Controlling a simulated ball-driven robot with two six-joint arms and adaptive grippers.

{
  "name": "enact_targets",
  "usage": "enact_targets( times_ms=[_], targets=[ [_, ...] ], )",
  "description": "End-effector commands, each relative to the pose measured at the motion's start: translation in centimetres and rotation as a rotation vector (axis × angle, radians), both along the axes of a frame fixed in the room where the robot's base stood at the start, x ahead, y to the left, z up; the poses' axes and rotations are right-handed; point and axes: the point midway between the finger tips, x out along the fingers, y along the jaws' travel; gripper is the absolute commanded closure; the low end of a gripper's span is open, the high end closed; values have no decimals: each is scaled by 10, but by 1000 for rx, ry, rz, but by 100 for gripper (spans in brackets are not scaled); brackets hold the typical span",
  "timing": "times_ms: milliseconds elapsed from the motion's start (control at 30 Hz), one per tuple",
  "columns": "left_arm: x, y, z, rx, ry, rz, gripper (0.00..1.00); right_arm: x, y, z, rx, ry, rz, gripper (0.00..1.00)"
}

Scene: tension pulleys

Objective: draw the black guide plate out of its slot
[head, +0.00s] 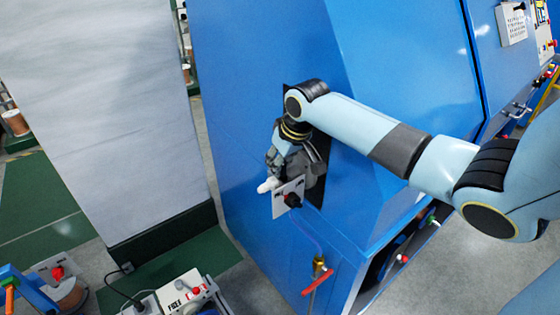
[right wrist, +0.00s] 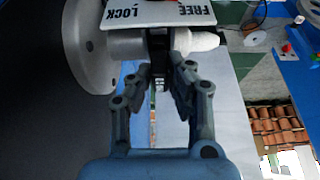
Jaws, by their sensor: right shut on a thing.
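The piece stands upright below the light plate marked FREE and LOCK (right wrist: 165,12). Its upper end is hidden behind that plate, and I cannot tell how deep it sits in its slot. In the head view the fingers and the wrist hide it. My left gripper is not in view.
The blue machine housing (head: 275,60) fills the middle. A grey cylinder (right wrist: 130,46) and a white roller (right wrist: 200,41) flank the black piece, with a large grey disc (right wrist: 92,45) at left. A red-handled valve (head: 318,283) is below. A large pale panel (head: 110,110) stands at left.

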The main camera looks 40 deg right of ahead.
Motion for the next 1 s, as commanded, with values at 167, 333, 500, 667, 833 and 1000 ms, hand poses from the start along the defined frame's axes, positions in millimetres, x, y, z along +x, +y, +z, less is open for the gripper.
enact_targets(
  times_ms=[167,333,500,667,833,1000],
  targets=[
    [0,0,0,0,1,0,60,0,0,2,0,-1,0,100],
    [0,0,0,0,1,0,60,0,0,7,0,-2,0,100],
    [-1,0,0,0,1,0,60,0,0,12,0,-1,0,100],
    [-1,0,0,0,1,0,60,0,0,16,0,-1,0,100],
    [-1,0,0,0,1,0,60,0,0,21,0,-2,0,100],
    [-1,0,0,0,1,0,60,0,0,26,-1,0,0,100]
  ],
)
